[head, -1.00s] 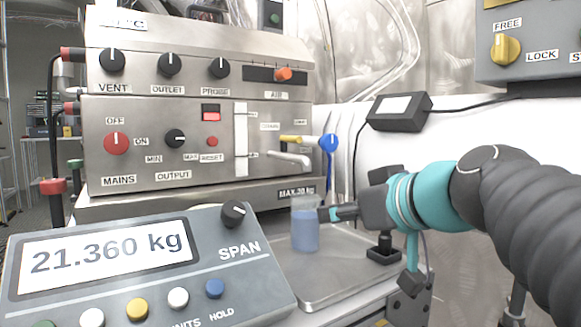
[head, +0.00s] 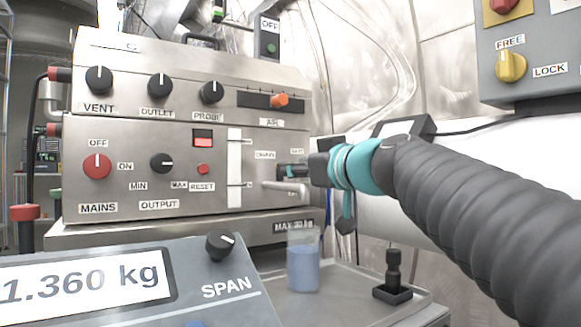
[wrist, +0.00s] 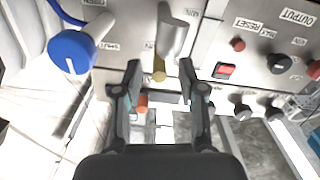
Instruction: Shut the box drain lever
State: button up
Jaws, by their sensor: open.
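A steel spout (head: 285,187) sticks out just below my gripper. A blue knob (wrist: 72,52) is close beside it in the wrist view. A beaker of blue liquid (head: 303,268) stands on the tray (head: 335,302) below. An orange slider (head: 279,100) is above.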

jog(key=shift+p+x, duration=0.3)
jog(key=shift+x, duration=1.75)
grip_shut()
